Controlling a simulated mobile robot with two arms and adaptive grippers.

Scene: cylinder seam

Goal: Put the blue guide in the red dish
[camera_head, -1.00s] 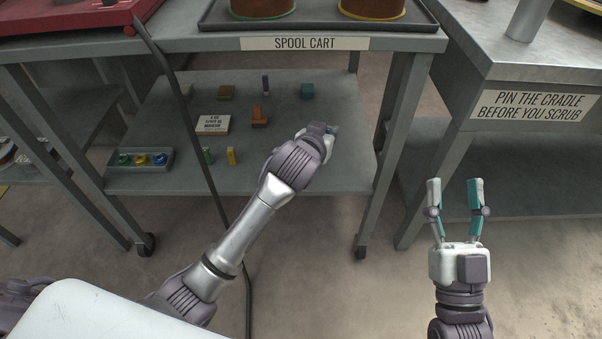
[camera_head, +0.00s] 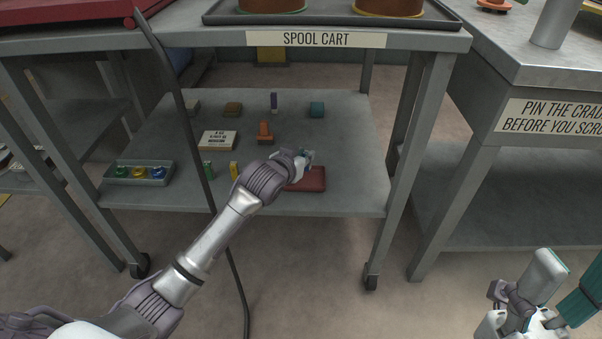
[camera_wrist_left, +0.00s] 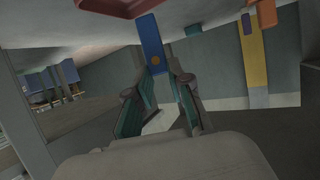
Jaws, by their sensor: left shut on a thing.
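The blue guide (camera_wrist_left: 151,43) is a flat blue strip with an orange spot, held between the fingertips of my left gripper (camera_wrist_left: 157,72) in the left wrist view. In the head view my left gripper (camera_head: 306,158) is over the lower shelf of the cart, and its wrist hides most of the guide. The red dish (camera_head: 311,181) lies on that shelf near the front, just below and behind the gripper, partly hidden by it. Its red edge (camera_wrist_left: 115,6) shows at the top of the wrist view. My right gripper (camera_head: 562,288) is at the lower right, partly cut off, its fingers apart and empty.
The cart's lower shelf (camera_head: 345,150) also bears a tray with several coloured buttons (camera_head: 139,173), a white sign card (camera_head: 218,140), an orange piece (camera_head: 265,133) and small blocks. The cart's top (camera_head: 230,42) overhangs the shelf. A black cable (camera_head: 186,110) hangs in front.

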